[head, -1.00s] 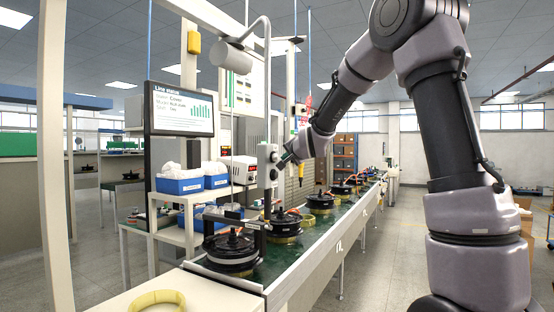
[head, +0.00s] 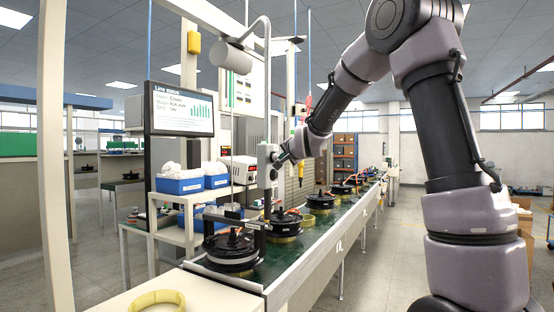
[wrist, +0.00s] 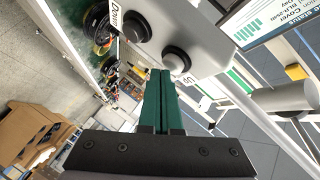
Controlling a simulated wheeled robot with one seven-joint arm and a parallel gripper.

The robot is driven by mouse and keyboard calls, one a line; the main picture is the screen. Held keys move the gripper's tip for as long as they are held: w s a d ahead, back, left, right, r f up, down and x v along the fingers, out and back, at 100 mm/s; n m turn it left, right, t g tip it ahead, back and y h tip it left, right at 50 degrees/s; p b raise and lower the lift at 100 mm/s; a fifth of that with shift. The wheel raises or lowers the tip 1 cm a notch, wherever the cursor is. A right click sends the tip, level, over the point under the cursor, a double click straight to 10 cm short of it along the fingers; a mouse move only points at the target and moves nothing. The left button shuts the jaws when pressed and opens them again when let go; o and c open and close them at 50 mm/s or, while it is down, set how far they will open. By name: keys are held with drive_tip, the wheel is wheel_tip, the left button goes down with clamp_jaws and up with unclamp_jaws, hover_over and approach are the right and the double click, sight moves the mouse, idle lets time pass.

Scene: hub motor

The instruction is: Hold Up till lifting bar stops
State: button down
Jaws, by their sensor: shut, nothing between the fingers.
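A light grey control box (wrist: 200,35) fills the top of the wrist view. It has a black button beside the "Down" label (wrist: 137,27) and a black Up button (wrist: 176,60) beside the "Up" label. My gripper (wrist: 160,72) is shut and empty. Its green fingertips are at the lower left edge of the Up button; whether they press it I cannot tell. In the head view my gripper (head: 276,161) is at the control box (head: 264,166) on its post. A dark bar (head: 262,240) stands by the nearest hub motor (head: 230,250); its lifting motion is unclear.
The conveyor (head: 310,240) runs away below my arm, carrying several hub motors and yellow rings. A screen (head: 182,110) and blue bins (head: 180,184) stand left of it.

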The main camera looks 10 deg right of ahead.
drive_tip(key=shift+w+a, duration=0.2)
drive_tip(key=shift+a, duration=0.15)
idle(0.3)
drive_tip(key=shift+d, duration=0.1)
idle(3.2)
drive_tip(key=shift+s+d, duration=0.55)
drive_tip(key=shift+d, duration=0.15)
drive_tip(key=s+d, duration=0.1)
drive_tip(key=d, duration=0.1)
drive_tip(key=s+d, duration=0.2)
idle(1.0)
